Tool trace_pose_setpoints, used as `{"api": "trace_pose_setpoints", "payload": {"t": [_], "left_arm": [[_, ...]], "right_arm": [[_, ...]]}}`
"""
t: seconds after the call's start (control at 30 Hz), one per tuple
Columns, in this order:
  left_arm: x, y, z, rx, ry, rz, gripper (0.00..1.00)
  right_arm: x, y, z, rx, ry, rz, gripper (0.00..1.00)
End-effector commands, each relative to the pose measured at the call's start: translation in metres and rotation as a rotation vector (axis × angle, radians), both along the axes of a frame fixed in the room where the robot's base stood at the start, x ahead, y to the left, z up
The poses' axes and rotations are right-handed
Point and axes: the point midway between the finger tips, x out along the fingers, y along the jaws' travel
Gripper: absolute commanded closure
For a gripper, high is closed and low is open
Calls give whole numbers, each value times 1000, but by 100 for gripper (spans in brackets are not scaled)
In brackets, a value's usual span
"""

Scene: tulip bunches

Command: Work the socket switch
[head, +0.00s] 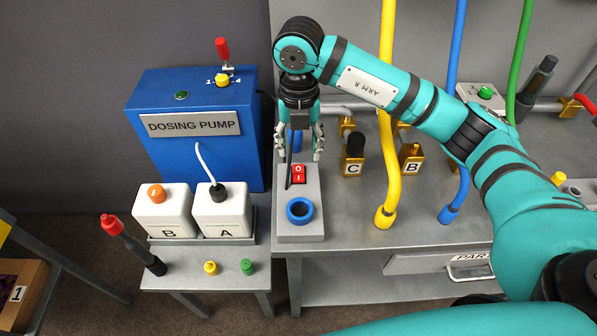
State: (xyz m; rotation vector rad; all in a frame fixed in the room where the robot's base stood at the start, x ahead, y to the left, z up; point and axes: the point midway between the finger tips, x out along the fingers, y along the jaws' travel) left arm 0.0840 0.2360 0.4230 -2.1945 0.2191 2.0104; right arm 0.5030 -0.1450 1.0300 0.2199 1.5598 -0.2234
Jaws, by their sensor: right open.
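The socket switch (298,174) is a red rocker marked O and I on a grey socket block (302,230). A blue round socket ring (299,210) sits on the block in front of the switch. My right gripper (302,157) points down just behind and above the switch, with its fingers apart and empty. Whether a finger touches the block or the switch cannot be told. My left gripper is not in view.
The blue dosing pump (200,168) stands at left, with white bottles B (164,208) and A (222,212) in front. Brass valves C (352,166) and B (411,158) and a yellow hose (384,120) stand right of the block. Bare bench (345,220) lies between.

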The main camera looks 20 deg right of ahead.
Motion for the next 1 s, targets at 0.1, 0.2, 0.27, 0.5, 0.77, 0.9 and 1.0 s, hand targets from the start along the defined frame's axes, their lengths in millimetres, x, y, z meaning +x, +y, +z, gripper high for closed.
{"api": "trace_pose_setpoints", "payload": {"t": [0.1, 0.2, 0.27, 0.5, 0.77, 0.9, 1.0], "left_arm": [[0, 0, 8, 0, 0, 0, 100], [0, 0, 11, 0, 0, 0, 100], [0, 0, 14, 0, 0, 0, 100], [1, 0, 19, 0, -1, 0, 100], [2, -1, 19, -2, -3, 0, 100], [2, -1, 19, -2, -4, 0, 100], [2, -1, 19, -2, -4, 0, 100]], "right_arm": [[-1, 0, -26, 1, 6, 0, 50], [-2, 0, -48, -1, 5, 1, 50], [-1, 0, -60, 0, 5, 0, 50], [-1, 1, -93, 2, 1, 2, 50], [-1, 1, -102, 2, 0, 2, 50], [-1, 1, -102, 2, 0, 2, 50], [-1, 1, -102, 2, 0, 2, 62]]}}
